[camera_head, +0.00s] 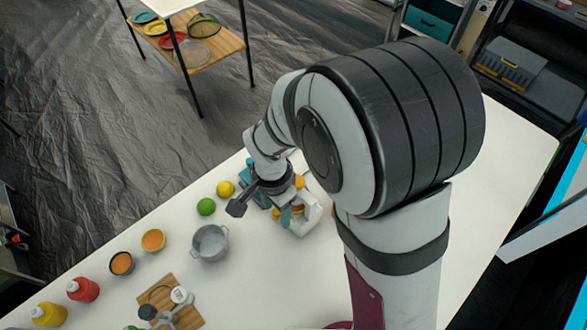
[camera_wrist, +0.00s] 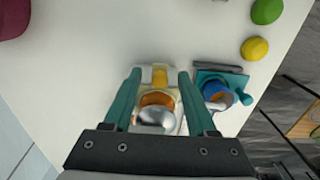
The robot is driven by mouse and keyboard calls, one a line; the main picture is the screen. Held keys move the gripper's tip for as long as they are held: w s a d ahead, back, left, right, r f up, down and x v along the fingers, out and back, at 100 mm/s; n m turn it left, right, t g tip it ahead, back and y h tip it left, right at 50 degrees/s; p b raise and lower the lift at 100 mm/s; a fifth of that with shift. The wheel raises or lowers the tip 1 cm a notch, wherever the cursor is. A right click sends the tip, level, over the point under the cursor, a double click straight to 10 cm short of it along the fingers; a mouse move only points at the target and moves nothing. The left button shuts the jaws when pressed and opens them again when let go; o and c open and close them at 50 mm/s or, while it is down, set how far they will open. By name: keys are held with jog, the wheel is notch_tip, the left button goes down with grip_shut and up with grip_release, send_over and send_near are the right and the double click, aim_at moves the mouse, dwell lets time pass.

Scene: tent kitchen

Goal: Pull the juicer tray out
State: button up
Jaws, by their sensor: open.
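The juicer (camera_head: 310,211) is a small white machine with orange and yellow parts, standing on the white table below my arm. In the wrist view the juicer (camera_wrist: 146,75) shows a yellow-orange piece, an orange bowl-like part and a shiny silver dome. I cannot tell for sure which piece is the tray. My gripper (camera_wrist: 159,73) is open, its two teal fingers on either side of the juicer in the picture, with nothing held. Contact with the juicer cannot be told. In the head view my wrist hides part of the juicer.
A teal tool with a blue round part (camera_wrist: 217,91) stands close beside the juicer. A lime (camera_head: 206,206), a lemon (camera_head: 226,188) and a metal pot (camera_head: 210,243) are nearby. Bowls, bottles and a wooden board (camera_head: 188,312) lie further left. The table right of my arm is clear.

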grip_shut()
jog(key=s+a, duration=0.5)
jog(key=shift+s+a, duration=0.25)
jog(key=shift+a, duration=0.05)
dwell(0.4)
grip_release()
